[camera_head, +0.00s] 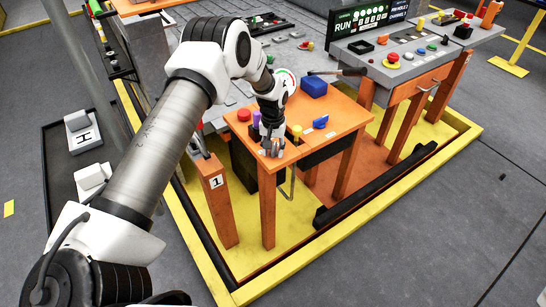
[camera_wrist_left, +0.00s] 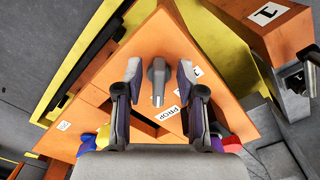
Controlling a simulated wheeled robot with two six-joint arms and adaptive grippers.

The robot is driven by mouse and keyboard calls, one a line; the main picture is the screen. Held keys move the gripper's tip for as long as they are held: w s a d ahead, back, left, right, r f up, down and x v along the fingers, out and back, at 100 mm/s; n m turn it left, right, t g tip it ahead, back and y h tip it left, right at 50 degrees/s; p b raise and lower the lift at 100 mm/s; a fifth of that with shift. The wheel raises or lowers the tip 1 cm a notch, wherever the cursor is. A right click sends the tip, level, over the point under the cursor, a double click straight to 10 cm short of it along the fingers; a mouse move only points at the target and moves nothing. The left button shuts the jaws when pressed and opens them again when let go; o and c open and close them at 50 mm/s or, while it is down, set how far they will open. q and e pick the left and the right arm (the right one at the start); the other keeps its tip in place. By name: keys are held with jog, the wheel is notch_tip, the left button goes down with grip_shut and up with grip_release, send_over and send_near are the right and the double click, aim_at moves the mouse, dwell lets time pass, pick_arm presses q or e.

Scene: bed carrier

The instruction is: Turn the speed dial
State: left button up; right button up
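A grey dial (camera_wrist_left: 157,82) with a raised grip stands on the orange console (camera_wrist_left: 185,58), near a corner, in the left wrist view. A label reading PROP lies beside it. I take it to be the speed dial, though no speed label is readable. My left gripper (camera_wrist_left: 160,78) is open, pointing down, with one finger on each side of the dial and a gap visible on both sides. In the head view my left gripper (camera_head: 271,150) is over the near corner of the orange console, and hides the dial. My right gripper is not in view.
The console also carries a red button (camera_head: 244,114), a purple knob (camera_head: 257,118), a yellow knob (camera_head: 297,131), a blue switch (camera_head: 320,122) and a blue box (camera_head: 314,86). A second console with a lit RUN board (camera_head: 358,22) stands at the right. A yellow frame edges the floor.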

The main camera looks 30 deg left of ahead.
pick_arm(q)
jog(key=shift+f, duration=0.1)
jog(key=shift+c, duration=0.3)
grip_shut()
